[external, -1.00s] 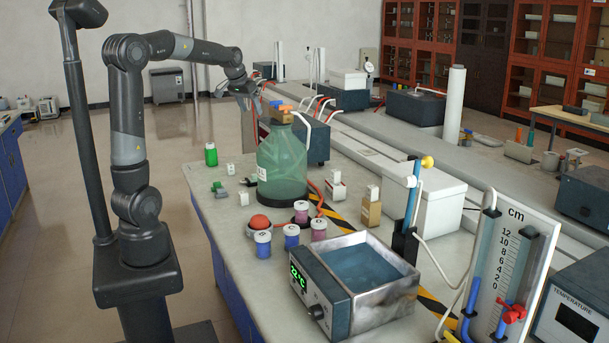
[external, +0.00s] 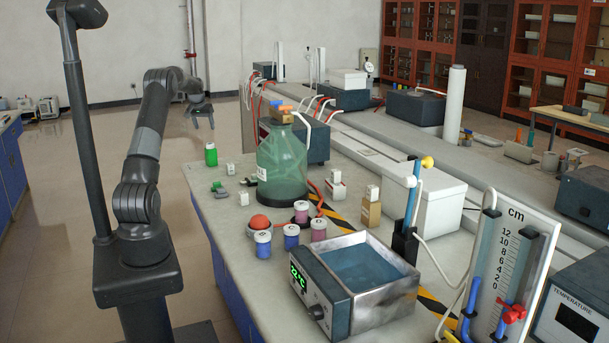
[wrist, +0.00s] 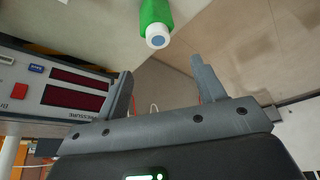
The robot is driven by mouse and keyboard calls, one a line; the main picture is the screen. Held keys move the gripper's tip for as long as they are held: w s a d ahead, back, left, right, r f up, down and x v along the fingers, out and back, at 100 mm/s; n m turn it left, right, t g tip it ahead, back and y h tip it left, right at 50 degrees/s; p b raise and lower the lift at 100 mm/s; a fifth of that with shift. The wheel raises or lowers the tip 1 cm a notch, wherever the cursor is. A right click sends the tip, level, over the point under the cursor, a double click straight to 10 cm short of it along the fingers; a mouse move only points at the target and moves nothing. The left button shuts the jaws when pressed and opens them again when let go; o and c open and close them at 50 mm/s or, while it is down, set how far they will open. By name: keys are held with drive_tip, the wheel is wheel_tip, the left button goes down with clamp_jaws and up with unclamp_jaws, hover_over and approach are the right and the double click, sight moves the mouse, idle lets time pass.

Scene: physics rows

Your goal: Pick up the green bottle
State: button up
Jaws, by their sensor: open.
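The small green bottle (external: 211,157) with a white cap stands upright near the left edge of the bench. In the wrist view the green bottle (wrist: 156,14) is at the top, its white cap facing the camera. My gripper (external: 201,122) is open and empty, above and beyond the bottle in the external view. In the wrist view the fingers of my gripper (wrist: 160,68) are spread apart, and the bottle is beyond the fingertips, not between them.
A large green glass jar (external: 282,162) stands right of the bottle. Small blocks (external: 219,188) lie near the bottle, and several lidded jars (external: 263,244) stand closer. A device with red displays (wrist: 70,92) is at left in the wrist view. Open floor lies left of the bench.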

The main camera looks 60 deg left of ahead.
sight(210, 144)
drive_tip(key=x, duration=1)
drive_tip(key=shift+w+f, duration=0.15)
drive_tip(key=shift+f, duration=0.2)
clamp_jaws()
